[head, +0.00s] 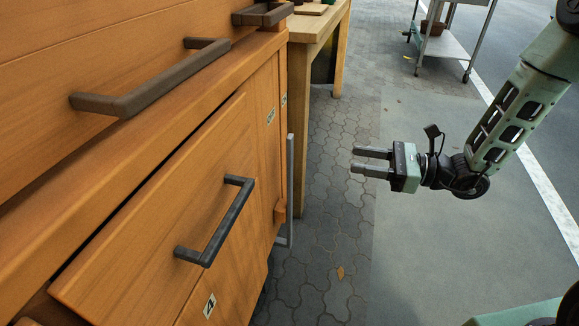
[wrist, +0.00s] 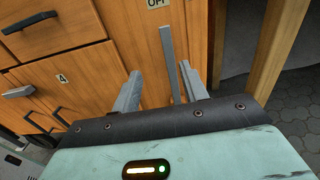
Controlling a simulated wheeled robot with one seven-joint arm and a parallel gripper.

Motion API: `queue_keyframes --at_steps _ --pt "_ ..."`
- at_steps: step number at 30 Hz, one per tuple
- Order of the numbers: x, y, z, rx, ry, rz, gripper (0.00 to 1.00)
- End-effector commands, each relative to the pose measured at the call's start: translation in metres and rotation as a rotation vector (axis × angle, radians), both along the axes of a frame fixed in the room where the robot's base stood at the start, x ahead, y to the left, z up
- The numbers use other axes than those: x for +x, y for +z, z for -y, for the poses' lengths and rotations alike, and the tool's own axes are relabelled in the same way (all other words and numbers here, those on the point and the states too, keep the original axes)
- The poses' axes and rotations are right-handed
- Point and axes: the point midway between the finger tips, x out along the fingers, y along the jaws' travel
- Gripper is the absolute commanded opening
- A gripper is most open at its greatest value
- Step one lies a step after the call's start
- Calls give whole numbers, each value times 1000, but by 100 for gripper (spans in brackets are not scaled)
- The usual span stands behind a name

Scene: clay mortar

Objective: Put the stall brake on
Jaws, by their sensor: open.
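The brake looks to be the slim grey upright lever (head: 290,170) at the right end of the wooden stall front; its lower end bends near the paving. In the wrist view the grey lever (wrist: 170,65) stands under a label reading OFF (wrist: 157,3), on the stall's wooden face. My gripper (head: 357,160) is open and empty, to the right of the lever and apart from it in the head view. In the wrist view my gripper (wrist: 160,84) points toward the stall, with the lever showing between its fingers.
The wooden stall (head: 150,190) fills the left, with a tilted-out panel and dark handles (head: 215,222) projecting. A wooden table (head: 312,60) stands beyond it. A metal cart (head: 440,45) is at the back. The paving (head: 325,260) between my gripper and stall is clear.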

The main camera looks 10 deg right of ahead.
Motion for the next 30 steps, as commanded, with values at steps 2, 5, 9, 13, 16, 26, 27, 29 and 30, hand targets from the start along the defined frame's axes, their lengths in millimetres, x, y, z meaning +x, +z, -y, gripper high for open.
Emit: queue_keyframes --at_steps 2,5,9,13,16,26,27,29,30 --pt "5 -9 5 12 -30 -7 44" --pt "10 -10 1 15 -40 -8 44" --pt "16 -10 -20 15 -35 -7 44" --pt "26 -10 -45 13 -33 -6 44" --pt "34 -11 -64 14 -33 -5 44" --pt "59 -10 -125 15 -34 -7 44" --pt "61 -10 -131 14 -33 -7 44" --pt "65 -10 -138 13 -35 -6 44" --pt "67 -9 -142 13 -35 -6 44"
